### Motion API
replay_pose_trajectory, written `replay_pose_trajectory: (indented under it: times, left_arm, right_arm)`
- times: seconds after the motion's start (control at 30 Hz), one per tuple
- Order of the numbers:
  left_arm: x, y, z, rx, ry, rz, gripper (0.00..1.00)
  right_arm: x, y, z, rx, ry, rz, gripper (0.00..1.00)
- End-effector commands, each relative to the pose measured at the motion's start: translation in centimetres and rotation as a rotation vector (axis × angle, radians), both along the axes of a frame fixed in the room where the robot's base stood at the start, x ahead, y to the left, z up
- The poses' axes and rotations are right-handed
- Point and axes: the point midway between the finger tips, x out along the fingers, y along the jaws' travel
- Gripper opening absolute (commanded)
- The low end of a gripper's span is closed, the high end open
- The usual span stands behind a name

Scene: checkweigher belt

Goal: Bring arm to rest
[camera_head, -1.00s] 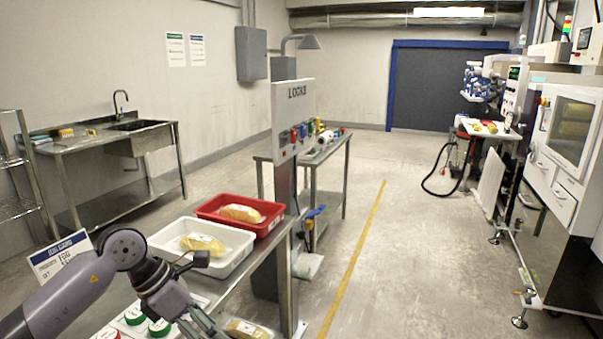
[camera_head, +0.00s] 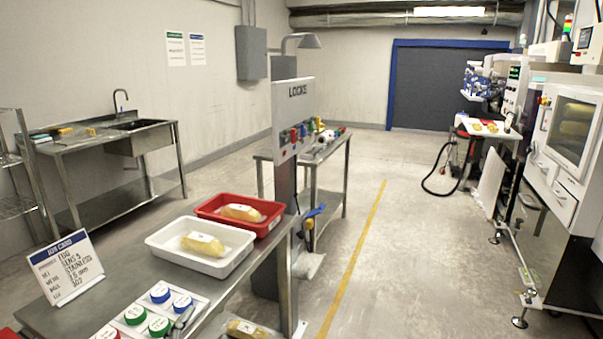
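Neither of my grippers nor my arms shows in the head view now. A printed sign card (camera_head: 67,266) stands at the table's left end. Several green, blue and red capped items (camera_head: 160,293) sit in a pale holder at the table's front.
A lockout post (camera_head: 292,110) stands at the table's right end, with a second steel table (camera_head: 330,150) behind it. A wrapped pack (camera_head: 246,329) lies low beside the front table. A machine cabinet (camera_head: 560,150) stands at right. The floor along the yellow line (camera_head: 358,240) is clear.

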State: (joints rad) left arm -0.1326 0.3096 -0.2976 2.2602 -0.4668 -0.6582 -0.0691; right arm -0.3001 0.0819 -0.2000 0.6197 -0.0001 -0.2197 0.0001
Motion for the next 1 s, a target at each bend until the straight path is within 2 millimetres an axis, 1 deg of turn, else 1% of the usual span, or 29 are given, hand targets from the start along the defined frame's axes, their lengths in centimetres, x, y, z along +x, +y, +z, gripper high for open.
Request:
replay_pose_trajectory:
  times: [0.03,0.07,0.1,0.17,0.2,0.23,0.3,0.4,0.47,0.5,0.67,0.7,0.73,0.87,0.97,1.0]
  left_arm:
    - [-1.9,1.2,-3.5,-0.079,0.143,0.061,0.60]
    - [-3.1,1.7,-5.4,-0.119,0.224,0.093,0.60]
    - [-4.8,2.3,-7.7,-0.170,0.329,0.135,0.60]
    - [-7.5,2.8,-10.8,-0.231,0.471,0.186,0.60]
    - [-9.3,3.1,-12.5,-0.264,0.556,0.216,0.60]
    - [-10.6,3.1,-13.5,-0.287,0.614,0.234,0.60]
    - [-13.5,3.2,-15.6,-0.331,0.735,0.273,0.60]
    - [-17.3,3.0,-17.7,-0.380,0.883,0.315,0.60]
    - [-19.5,2.8,-18.7,-0.404,0.964,0.336,0.60]
    - [-20.9,2.6,-19.2,-0.419,1.016,0.348,0.60]
    - [-26.3,1.9,-20.6,-0.467,1.206,0.392,0.60]
    - [-25.5,2.0,-22.0,-0.461,1.200,0.390,0.60]
    - [-25.2,1.9,-22.7,-0.458,1.202,0.391,0.60]
    - [-24.5,1.8,-26.2,-0.453,1.214,0.393,0.60]
    - [-24.2,1.7,-29.2,-0.449,1.227,0.395,0.60]
    - [-24.1,1.7,-30.6,-0.447,1.231,0.396,0.60]
  right_arm:
    - [0.0,0.0,0.0,0.000,-0.001,0.000,0.00]
    - [0.0,0.0,0.0,0.000,-0.001,0.000,0.00]
    - [0.1,0.0,0.0,0.000,-0.001,0.000,0.00]
    - [0.1,0.0,0.0,0.000,-0.001,0.000,0.00]
    - [0.1,0.0,0.0,0.000,-0.001,0.000,0.00]
    - [0.1,0.1,0.0,0.000,-0.001,-0.001,0.00]
    - [0.1,0.1,0.0,0.001,-0.002,-0.001,0.00]
    - [0.1,0.2,0.0,0.001,-0.002,-0.001,0.00]
    - [0.1,0.2,0.0,0.002,-0.002,-0.001,0.00]
    - [0.1,0.2,0.0,0.003,-0.002,-0.002,0.00]
    - [0.1,0.3,0.0,0.004,-0.001,-0.002,0.00]
    - [0.1,0.3,0.0,0.005,-0.002,-0.002,0.00]
    - [0.2,0.4,0.1,0.005,-0.002,-0.002,0.00]
    - [0.1,0.3,0.1,0.004,-0.001,-0.002,0.00]
    - [0.1,0.3,0.2,0.004,-0.001,-0.002,0.00]
    - [0.1,0.3,0.2,0.004,-0.001,-0.002,0.00]
